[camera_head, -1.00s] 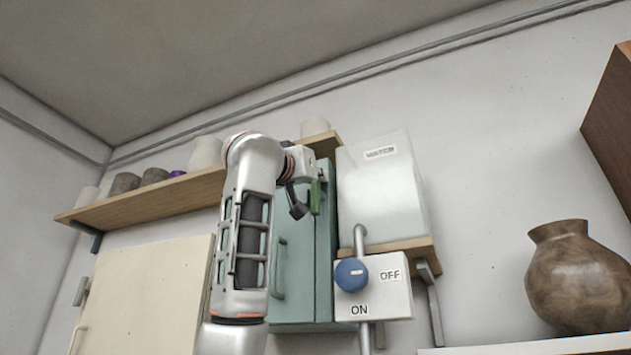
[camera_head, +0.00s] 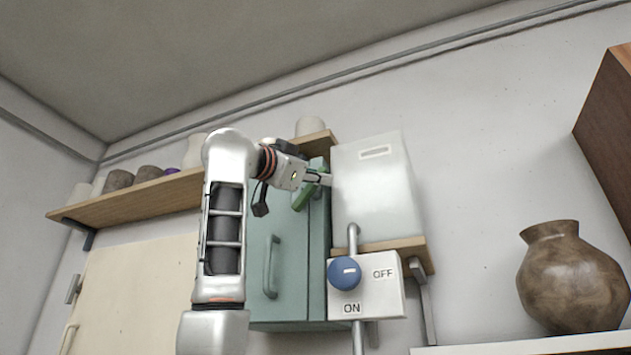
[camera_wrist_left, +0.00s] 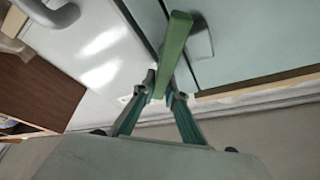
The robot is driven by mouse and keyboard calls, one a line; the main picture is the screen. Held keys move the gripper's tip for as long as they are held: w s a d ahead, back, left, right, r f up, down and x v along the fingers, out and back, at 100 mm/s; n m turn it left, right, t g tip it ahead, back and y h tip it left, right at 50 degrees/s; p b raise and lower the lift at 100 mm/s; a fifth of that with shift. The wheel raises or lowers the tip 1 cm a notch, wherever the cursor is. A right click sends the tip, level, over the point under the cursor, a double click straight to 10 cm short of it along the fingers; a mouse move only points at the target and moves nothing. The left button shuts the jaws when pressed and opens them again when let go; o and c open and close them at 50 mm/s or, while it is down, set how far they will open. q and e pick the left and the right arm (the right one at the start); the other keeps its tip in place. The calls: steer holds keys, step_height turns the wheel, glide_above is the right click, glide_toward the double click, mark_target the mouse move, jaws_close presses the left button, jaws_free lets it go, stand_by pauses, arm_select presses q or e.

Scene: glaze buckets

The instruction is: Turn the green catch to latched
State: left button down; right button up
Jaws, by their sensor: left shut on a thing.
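The green catch (camera_head: 302,198) is near the top of the green cabinet (camera_head: 287,295), by the seam along the door's right side. It is tilted, its lower end to the left and its upper end to the right. My left gripper (camera_head: 322,178) is at its upper end. In the left wrist view the green catch (camera_wrist_left: 174,45) is a flat bar running up from between the two fingers, and my left gripper (camera_wrist_left: 161,90) is shut on its near end. The cabinet door looks closed. My right gripper is in no view.
A white tank (camera_head: 372,195) stands close to the right of the catch. Below it is a switch box (camera_head: 378,290) with a blue knob (camera_head: 344,273). A shelf (camera_head: 130,204) with pots is at left. A brown vase (camera_head: 568,278) is at right.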

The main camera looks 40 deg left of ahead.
arm_select(q)
steer(key=m, duration=0.2)
steer(key=m+g+h, duration=0.1)
steer(key=m, duration=0.1)
steer(key=d+f+m+h+p, duration=0.1)
steer(key=m, duration=0.1)
steer(key=shift+w+m+g, duration=0.1)
steer(key=shift+m+g, duration=0.2)
steer(key=shift+d+f+m+g+h+p, duration=0.1)
steer(key=shift+f+m+g+h+p, duration=0.25)
steer(key=shift+m, duration=0.75)
steer(key=shift+d+f+m+g+h+p, duration=0.15)
steer(key=shift+f+m+g, duration=0.35)
steer(key=shift+m, duration=0.6)
steer(key=shift+w+a, duration=0.1)
steer(key=c, duration=2.3)
jaws_free()
steer(key=shift+c, duration=0.2)
steer(key=o, duration=0.3)
steer(key=s+a, duration=0.1)
steer(key=s, duration=1.1)
